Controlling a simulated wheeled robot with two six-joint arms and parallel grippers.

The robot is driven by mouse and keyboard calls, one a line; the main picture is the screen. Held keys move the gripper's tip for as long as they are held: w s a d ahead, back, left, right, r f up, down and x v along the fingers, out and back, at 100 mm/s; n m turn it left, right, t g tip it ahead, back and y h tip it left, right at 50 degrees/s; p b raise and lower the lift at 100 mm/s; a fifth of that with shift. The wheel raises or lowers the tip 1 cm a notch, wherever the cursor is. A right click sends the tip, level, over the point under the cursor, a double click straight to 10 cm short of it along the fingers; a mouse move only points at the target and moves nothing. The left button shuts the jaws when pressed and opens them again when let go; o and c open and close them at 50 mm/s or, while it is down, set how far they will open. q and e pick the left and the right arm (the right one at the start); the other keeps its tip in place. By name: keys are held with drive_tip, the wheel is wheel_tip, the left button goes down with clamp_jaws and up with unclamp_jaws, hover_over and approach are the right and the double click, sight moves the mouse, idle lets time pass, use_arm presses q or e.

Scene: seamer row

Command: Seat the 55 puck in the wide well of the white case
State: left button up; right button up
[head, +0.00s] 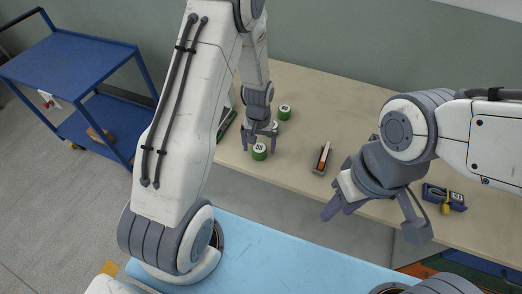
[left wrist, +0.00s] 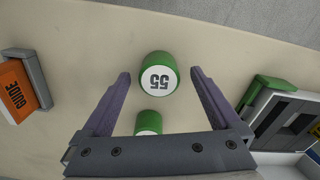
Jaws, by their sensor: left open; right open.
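The green 55 puck (head: 259,151) stands upright on the table near its front edge. Its white top with the upside-down number 55 shows in the left wrist view (left wrist: 158,78). My left gripper (head: 261,139) is open above it, pointing down, with its purple fingers on either side of the puck in the left wrist view and no visible contact. A pale case (left wrist: 285,118) with dark recesses is at the right of the left wrist view, cut off by the frame; my arm hides most of it in the head view. My right gripper (head: 338,206) is open and empty near the table's front edge.
A second green puck (left wrist: 148,122) is partly hidden by my left gripper. Another green puck (head: 285,112) stands further back. An orange block marked GUIDE (left wrist: 17,95) sits in a grey holder. A blue-and-yellow item (head: 444,197) lies at right. A blue cart (head: 70,65) stands left.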

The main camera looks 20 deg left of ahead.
use_arm(q)
drive_tip(key=c, duration=1.5)
drive_tip(key=shift+c, duration=0.2)
